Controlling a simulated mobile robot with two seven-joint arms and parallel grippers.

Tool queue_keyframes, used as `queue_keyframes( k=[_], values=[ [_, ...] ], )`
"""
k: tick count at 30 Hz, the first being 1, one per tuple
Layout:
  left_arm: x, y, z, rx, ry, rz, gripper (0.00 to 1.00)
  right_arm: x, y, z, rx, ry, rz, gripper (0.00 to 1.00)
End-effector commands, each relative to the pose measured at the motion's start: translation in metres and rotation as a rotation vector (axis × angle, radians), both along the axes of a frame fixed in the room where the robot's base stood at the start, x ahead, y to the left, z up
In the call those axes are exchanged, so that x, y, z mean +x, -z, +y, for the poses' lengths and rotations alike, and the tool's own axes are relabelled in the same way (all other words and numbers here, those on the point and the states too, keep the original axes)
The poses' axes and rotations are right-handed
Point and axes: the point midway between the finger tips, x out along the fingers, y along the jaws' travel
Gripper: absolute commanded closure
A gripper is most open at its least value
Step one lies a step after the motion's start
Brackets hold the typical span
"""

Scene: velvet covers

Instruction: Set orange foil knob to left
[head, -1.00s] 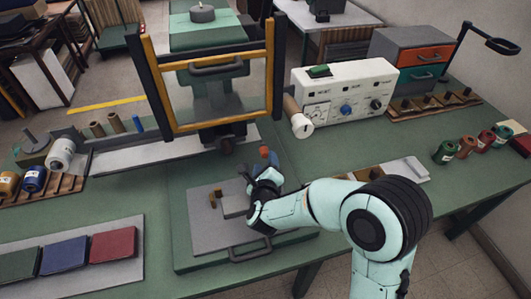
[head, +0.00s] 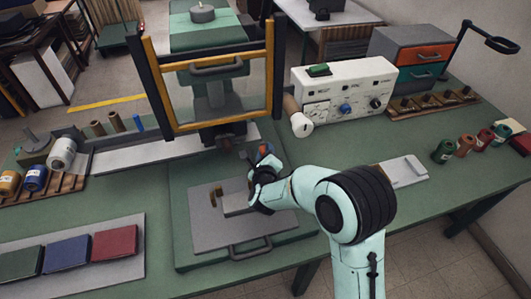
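The white control box (head: 345,88) stands on the bench right of the yellow-framed press. Its front has a blue knob (head: 345,109), a black knob (head: 376,103) and a pale dial (head: 317,112). I cannot make out an orange knob on it. A small orange and blue piece (head: 265,149) shows just behind my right gripper; I cannot tell what it belongs to. My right gripper (head: 254,183) is low over the grey plate in front of the press, left of and nearer than the box. Its fingers are too small and dark to read. My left gripper is out of view.
The press frame (head: 276,75) stands behind my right gripper. The grey plate (head: 215,235) has a front handle (head: 250,247). A white-ended roll (head: 301,125) sits beside the box. Coloured spools (head: 443,151) stand at right, covers (head: 114,242) at left.

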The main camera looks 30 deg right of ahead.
Motion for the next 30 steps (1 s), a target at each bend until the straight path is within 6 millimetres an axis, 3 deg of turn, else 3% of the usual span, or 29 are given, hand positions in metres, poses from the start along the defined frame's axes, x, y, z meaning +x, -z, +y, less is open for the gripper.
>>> queue_keyframes(
  k=[5,9,15,26,27,29,30],
  values=[
    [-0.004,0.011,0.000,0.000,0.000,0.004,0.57,0.005,0.003,0.019,0.002,-0.003,-0.005,1.00],
    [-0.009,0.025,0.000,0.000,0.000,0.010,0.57,0.014,0.003,0.055,0.004,-0.007,-0.006,1.00],
    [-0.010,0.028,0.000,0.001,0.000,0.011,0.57,0.022,0.000,0.089,0.001,-0.002,-0.004,1.00],
    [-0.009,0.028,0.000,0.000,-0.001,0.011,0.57,0.022,0.000,0.093,0.001,0.002,0.001,1.00],
    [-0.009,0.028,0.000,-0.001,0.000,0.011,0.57,0.022,0.000,0.093,0.001,0.002,0.001,0.61],
    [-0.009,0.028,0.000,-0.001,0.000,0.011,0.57,0.022,0.000,0.093,0.001,0.002,0.000,0.46],
    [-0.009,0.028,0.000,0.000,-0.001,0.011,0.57,0.022,0.000,0.093,0.001,0.002,0.000,0.46]
  ],
)
